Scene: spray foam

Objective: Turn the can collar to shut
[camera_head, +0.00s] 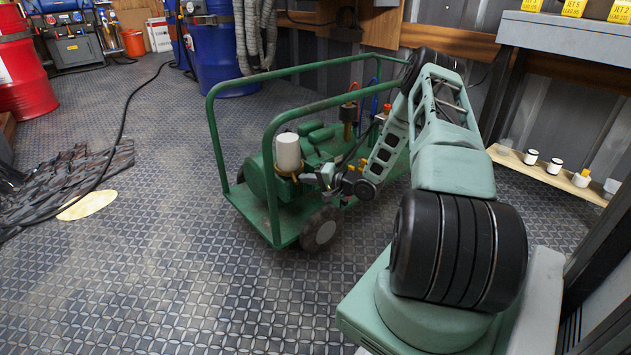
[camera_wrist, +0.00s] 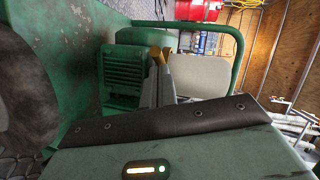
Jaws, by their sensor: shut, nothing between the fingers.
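The can (camera_head: 288,152) is a white cylinder upright on the green wheeled machine in the head view. A brass-coloured collar (camera_head: 289,177) sits around its lower end. My gripper (camera_head: 308,178) is shut and empty, just right of the collar. In the wrist view, the can (camera_wrist: 203,76) lies sideways as a pale shape right of my fingers. My gripper (camera_wrist: 157,64) shows there as two grey fingers close together. Yellow-brass pieces (camera_wrist: 160,51) show at the fingertips, partly hidden. I cannot tell whether the fingers touch the collar.
The machine's green tube frame (camera_head: 269,150) rises around the can, with one bar close to its left. A black wheel (camera_head: 320,230) is below my gripper. A shelf (camera_head: 540,172) with small white-and-black items is at right.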

